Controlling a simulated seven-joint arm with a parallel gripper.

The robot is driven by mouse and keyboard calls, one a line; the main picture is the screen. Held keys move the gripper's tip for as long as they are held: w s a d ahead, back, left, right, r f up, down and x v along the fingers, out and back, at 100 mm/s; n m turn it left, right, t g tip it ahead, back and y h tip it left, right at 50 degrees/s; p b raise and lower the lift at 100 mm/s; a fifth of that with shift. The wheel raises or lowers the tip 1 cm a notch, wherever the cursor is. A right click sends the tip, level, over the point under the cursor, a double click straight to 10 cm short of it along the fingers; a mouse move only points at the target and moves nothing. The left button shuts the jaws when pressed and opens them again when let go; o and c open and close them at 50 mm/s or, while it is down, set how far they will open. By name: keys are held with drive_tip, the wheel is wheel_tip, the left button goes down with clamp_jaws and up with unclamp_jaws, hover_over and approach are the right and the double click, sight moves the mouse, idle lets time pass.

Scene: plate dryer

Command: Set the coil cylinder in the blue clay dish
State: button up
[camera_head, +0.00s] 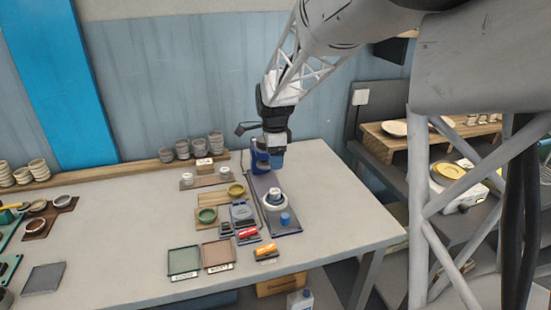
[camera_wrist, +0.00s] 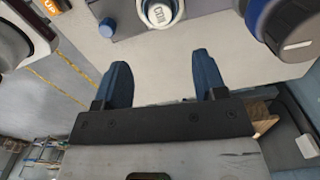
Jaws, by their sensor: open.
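The coil cylinder (camera_wrist: 160,14) is white, with dark lettering that seems to read "COIL" on its top, at the top edge of the wrist view. In the head view it seems to be the white piece (camera_head: 273,196) on a round pale base on the long blue-grey plate. A small blue dish (camera_head: 241,212) sits left of that plate, between a green dish (camera_head: 207,215) and the plate; I take it for the blue clay dish. My gripper (camera_wrist: 163,70) is open and empty, its blue fingers apart from the cylinder. In the head view my gripper (camera_head: 272,160) hangs near the plate's far end.
A blue machine (camera_head: 261,158) stands close to my gripper at the plate's far end. A blue knob (camera_head: 285,219) stands at the plate's near end. A yellow dish (camera_head: 236,190) and labelled trays (camera_head: 184,260) lie left. The table's right side is clear.

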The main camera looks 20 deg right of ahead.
drive_tip(key=s+a+r+n+t, duration=0.1)
drive_tip(key=s+n, duration=0.5)
drive_tip(key=s, duration=0.6)
drive_tip(key=s+a+r+n, duration=0.1)
drive_tip(key=s+n, duration=0.5)
drive_tip(key=s, duration=0.7)
drive_tip(key=s+a+r+n+t, duration=0.1)
drive_tip(key=s+r+n, duration=0.2)
drive_tip(key=s+n, duration=0.4)
drive_tip(key=s, duration=0.5)
drive_tip(key=shift+s+a+r+t, duration=0.25)
drive_tip(key=shift+r+t, duration=0.05)
